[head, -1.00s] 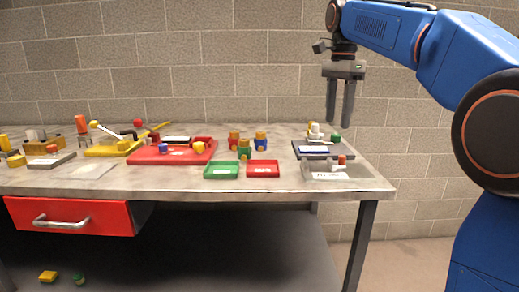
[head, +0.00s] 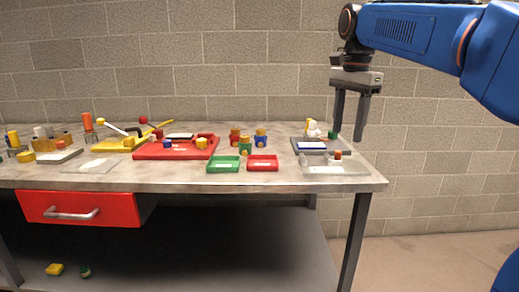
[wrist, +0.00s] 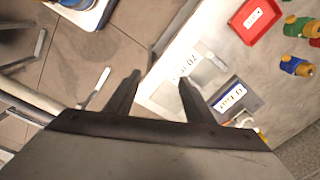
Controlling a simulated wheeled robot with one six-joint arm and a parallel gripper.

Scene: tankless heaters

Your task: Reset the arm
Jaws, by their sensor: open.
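My gripper (head: 350,116) hangs from my blue arm with its fingers pointing down, in the air above the right end of the workbench (head: 210,184). Its two fingers are apart and nothing is between them. In the wrist view my gripper (wrist: 158,80) is also open and empty, with the bench's right edge and the floor beneath it. A clear labelled tray (head: 335,169) and a dark labelled tray (head: 312,147) with small parts lie on the bench below and left of it.
A green tray (head: 223,165) and a red tray (head: 263,164) lie near the bench's front edge. Several coloured valves stand behind them. A red toolbox tray (head: 176,150) lies further left. A red drawer (head: 80,209) hangs below. The air around my gripper is free.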

